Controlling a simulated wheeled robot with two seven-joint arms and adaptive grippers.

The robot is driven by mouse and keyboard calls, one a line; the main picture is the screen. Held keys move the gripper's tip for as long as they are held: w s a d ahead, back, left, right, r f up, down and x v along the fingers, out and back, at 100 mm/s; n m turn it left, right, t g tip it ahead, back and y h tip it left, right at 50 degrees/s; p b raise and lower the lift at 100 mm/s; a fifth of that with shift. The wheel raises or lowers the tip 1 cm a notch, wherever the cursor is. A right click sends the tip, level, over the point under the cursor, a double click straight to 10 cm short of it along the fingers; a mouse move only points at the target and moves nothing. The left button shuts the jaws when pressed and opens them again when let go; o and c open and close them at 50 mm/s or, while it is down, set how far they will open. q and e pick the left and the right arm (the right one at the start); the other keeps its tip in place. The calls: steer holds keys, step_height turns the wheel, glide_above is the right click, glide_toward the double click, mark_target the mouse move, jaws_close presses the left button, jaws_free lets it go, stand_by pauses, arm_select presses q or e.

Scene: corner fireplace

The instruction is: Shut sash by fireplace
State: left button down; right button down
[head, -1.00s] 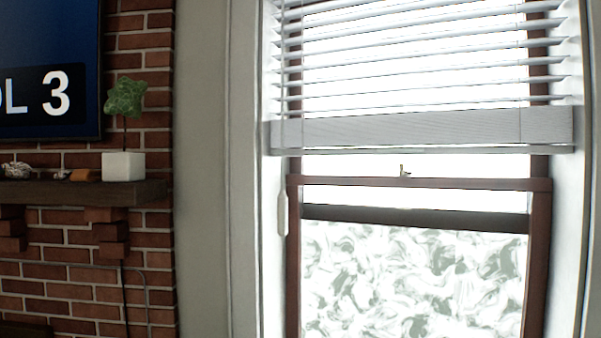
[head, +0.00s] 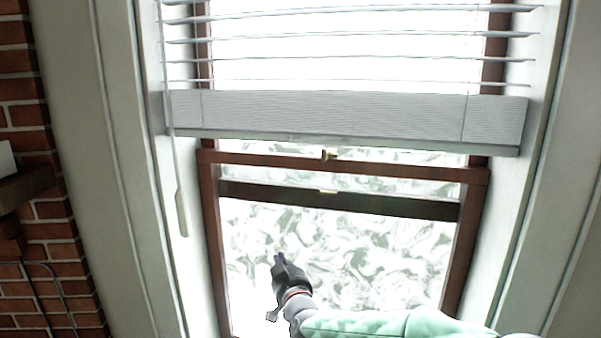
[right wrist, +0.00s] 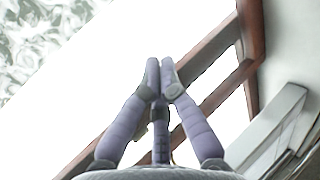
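The window sash has a brown wooden frame; its top rail (head: 400,169) runs below the blind in the head view, with a small brass catch (head: 328,154) on top. A darker rail (head: 400,205) shows a little below it, behind the glass. The sash's bottom edge is out of view. My right gripper (head: 279,258) is in front of the patterned pane, below both rails, and appears apart from the frame. In the right wrist view its fingers (right wrist: 160,66) come together at the tips with nothing visible between them. Brown rails (right wrist: 205,60) cross behind them. My left gripper is not in view.
A white slatted blind with a broad bottom bar (head: 345,115) hangs above the sash. Its cord pull (head: 181,213) hangs at the left. White window jambs stand on both sides. A brick wall (head: 40,225) and the dark mantel (head: 25,188) are at far left.

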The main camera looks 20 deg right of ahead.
steer(key=s+d+r+m+t+h+p, duration=0.1)
steer(key=s+d+r+t+h+p, duration=0.15)
steer(key=r, duration=0.95)
steer(key=s+d+r+m+t+h+p, duration=0.1)
steer(key=s+d+r, duration=0.15)
steer(key=r, duration=0.85)
step_height(320, 180, up, 4)
steer(key=f+p, duration=0.1)
glide_above(299, 194)
steer(key=s, duration=0.3)
steer(key=shift+s+a+r, duration=0.15)
steer(key=shift+a+r, duration=0.1)
steer(key=shift+a, duration=0.05)
steer(key=shift+f, duration=0.1)
step_height(299, 194, down, 13)
steer(key=b, duration=1)
steer(key=shift+a, duration=0.1)
